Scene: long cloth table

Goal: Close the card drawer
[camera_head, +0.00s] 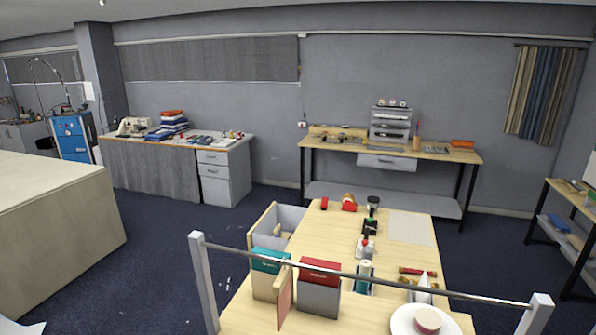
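An open, box-like drawer (263,228) with pale wooden edges and a grey inside juts out from the left side of the near wooden table (330,235). It looks empty from here, though its near part is hidden behind the box files. I cannot tell for certain that this is the card drawer; no label shows. Neither of my grippers is in view.
A teal-topped box (269,275) and a red-topped box (319,285) stand at the table's near left. A grey rail (380,276) on two posts crosses the foreground. A white plate (403,321) is near right. Dark floor is clear left of the drawer.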

